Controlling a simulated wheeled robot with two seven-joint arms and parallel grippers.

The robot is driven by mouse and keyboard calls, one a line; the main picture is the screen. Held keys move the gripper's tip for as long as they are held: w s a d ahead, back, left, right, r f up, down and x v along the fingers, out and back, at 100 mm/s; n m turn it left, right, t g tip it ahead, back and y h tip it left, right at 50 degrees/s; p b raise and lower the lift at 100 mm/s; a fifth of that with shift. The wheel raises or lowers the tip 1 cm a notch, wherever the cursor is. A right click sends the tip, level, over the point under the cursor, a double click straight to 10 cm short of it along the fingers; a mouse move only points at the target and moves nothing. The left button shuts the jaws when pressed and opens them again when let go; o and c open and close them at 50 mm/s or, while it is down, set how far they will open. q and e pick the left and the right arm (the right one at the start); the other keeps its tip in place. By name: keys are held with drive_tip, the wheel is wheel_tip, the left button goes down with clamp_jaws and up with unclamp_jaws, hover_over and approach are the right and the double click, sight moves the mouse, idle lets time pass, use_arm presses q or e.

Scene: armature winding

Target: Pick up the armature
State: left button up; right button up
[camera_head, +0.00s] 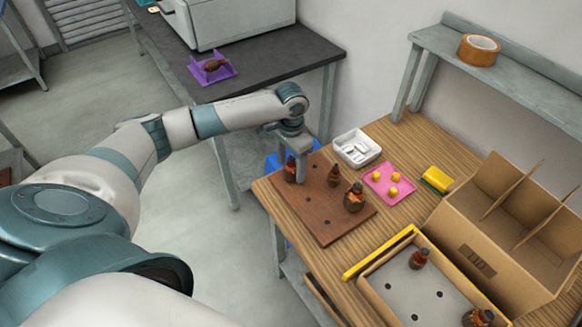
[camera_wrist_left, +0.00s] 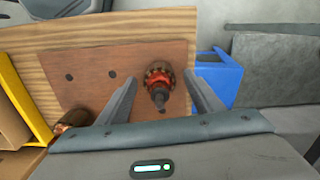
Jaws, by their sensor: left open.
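A brown wooden board (camera_head: 318,222) with holes lies on the wooden table and bears upright copper-and-dark armatures. One armature (camera_head: 290,170) stands at the board's far left corner. Two others, a middle armature (camera_head: 334,177) and a nearer armature (camera_head: 354,198), stand to its right. My left gripper (camera_head: 296,178) points down at the far left corner. In the left wrist view, the open fingers of my left gripper (camera_wrist_left: 163,82) are on either side of the corner armature (camera_wrist_left: 158,84), with gaps visible. Another armature (camera_wrist_left: 71,120) shows at lower left, partly hidden. My right gripper is not in view.
A cardboard box with dividers (camera_head: 478,262) and a tray (camera_head: 400,281) with armatures stand at right. A white bin (camera_head: 357,147), a pink pad (camera_head: 389,183) and a yellow block (camera_head: 437,179) lie behind the board. A purple holder (camera_head: 226,71) is on the dark bench.

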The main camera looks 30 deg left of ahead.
use_arm(q)
drive_tip(key=shift+f, duration=0.4)
drive_tip(key=c, duration=1.4)
drive_tip(key=shift+r, duration=0.15)
drive_tip(key=shift+c, duration=0.2)
